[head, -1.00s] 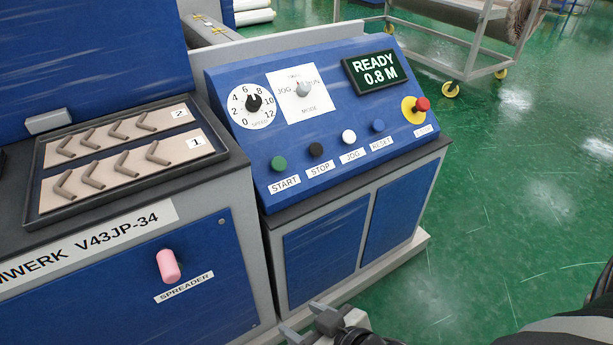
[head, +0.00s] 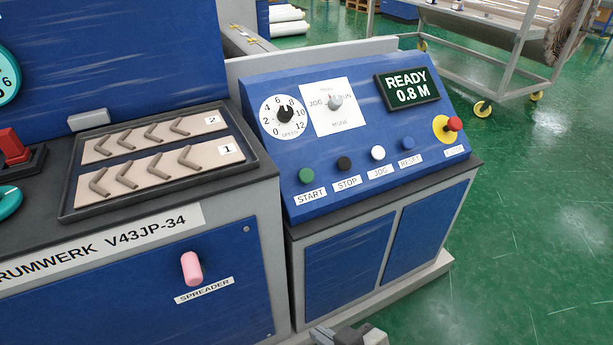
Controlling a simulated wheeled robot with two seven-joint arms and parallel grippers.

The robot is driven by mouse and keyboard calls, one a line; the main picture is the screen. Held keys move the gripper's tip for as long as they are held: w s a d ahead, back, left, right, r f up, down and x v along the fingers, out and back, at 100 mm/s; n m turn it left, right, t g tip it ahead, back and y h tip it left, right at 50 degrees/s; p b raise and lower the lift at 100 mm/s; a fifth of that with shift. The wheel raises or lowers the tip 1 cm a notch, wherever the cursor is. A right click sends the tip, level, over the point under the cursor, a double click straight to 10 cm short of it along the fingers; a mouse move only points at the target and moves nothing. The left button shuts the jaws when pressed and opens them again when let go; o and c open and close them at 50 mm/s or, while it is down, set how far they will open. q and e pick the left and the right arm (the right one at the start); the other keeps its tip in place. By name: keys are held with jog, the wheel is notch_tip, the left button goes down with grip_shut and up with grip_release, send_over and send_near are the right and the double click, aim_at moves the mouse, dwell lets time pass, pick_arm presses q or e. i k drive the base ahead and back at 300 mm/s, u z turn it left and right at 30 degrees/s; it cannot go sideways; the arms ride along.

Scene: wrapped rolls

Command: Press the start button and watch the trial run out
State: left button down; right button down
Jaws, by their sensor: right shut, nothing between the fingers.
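The green START button (head: 306,175) is at the lower left of the sloped blue control panel (head: 350,125) in the head view. The display (head: 407,88) reads READY 0.8 M. The black speed knob (head: 285,114) and the grey mode knob (head: 335,102) sit above the buttons. My right gripper (head: 322,334) shows at the bottom edge, below and in front of the panel and apart from it. It is shut and empty, and partly cut off by the frame. My left gripper is not in view.
Black STOP (head: 344,163), white JOG (head: 378,153) and blue RESET (head: 408,143) buttons sit right of START. A red emergency knob (head: 453,124) is at the panel's right end. A pink spreader handle (head: 191,268) sticks out at left.

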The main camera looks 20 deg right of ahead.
aim_at(305, 175)
jog(key=z, duration=0.6)
jog(key=k, duration=1.35)
jog(key=z, duration=0.2)
jog(key=i, duration=0.5)
jog(key=u, duration=0.7)
jog(key=i, duration=1.25)
jog(key=z, duration=0.4)
